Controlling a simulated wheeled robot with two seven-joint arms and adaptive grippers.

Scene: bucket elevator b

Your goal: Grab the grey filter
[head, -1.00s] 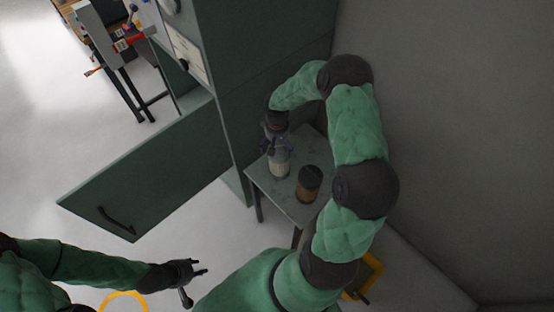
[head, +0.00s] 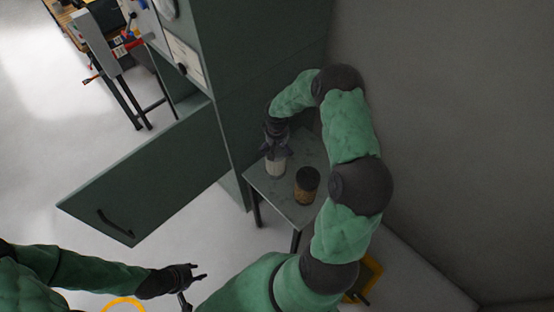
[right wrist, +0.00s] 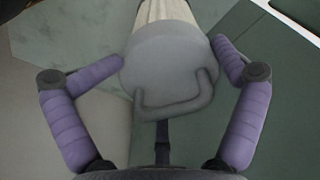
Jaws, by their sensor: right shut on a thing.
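The grey filter (head: 276,168) is a pale cylinder upright at the small table, near the table's cabinet-side corner. In the right wrist view its grey cap with a loop handle (right wrist: 170,70) lies between the purple fingers. My right gripper (head: 276,152) comes from above and is shut on the filter's upper part. I cannot tell whether the filter's base touches the tabletop. My left gripper (head: 197,274) is empty, fingers apart, low in the head view, away from the table.
A brown jar-like filter with a dark lid (head: 306,185) stands on the small table (head: 290,207), right of the grey one. A green cabinet (head: 262,90) with its door (head: 150,180) swung open is left of the table. A wall (head: 450,130) closes the right side.

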